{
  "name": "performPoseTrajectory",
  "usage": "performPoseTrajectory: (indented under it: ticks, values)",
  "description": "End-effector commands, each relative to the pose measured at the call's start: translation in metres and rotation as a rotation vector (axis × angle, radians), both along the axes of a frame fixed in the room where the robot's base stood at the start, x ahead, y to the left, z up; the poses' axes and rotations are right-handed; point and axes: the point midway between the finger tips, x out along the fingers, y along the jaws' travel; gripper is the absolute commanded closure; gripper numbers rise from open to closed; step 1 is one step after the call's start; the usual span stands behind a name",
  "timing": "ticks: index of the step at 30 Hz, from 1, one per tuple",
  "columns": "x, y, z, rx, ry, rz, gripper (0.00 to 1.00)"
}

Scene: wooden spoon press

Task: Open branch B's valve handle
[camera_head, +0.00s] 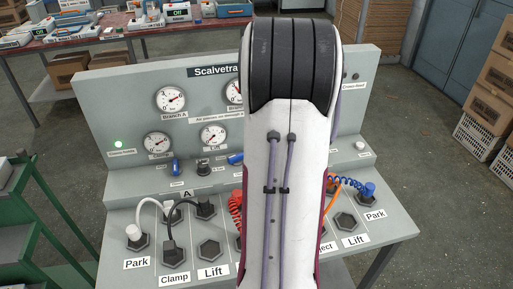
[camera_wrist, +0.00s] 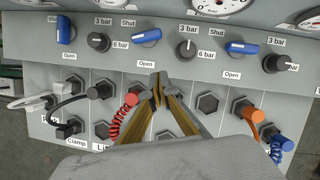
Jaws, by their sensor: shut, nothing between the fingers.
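Three blue valve handles show in the wrist view. The left handle (camera_wrist: 65,30) stands upright, in line with its Open label. The middle handle (camera_wrist: 147,37) and the right handle (camera_wrist: 240,47) lie nearly level, across their Shut and Open labels. No branch letters are readable by them here, so I cannot tell for sure which one is branch B's. My gripper (camera_wrist: 158,80) is shut and empty, its tips just below the middle handle and apart from it. In the head view my arm hides the middle of the panel; the left handle (camera_head: 175,167) shows left of it.
Black regulator knobs (camera_wrist: 187,48) sit between the handles. Below are hex ports, with a red coiled hose (camera_wrist: 122,116), an orange plug (camera_wrist: 253,116) and a blue plug (camera_wrist: 283,144) near my fingers. Gauges (camera_head: 170,99) line the panel above.

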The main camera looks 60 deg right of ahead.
Motion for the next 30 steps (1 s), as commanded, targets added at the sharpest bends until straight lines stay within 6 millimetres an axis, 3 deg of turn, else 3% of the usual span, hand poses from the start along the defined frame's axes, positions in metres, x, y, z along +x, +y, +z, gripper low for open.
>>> performPoseTrajectory:
  ticks: [21,30]
  values:
    - [0.026,-0.012,-0.075,0.003,0.002,0.001,1.00]
    - [0.051,-0.026,-0.074,-0.001,0.000,0.002,1.00]
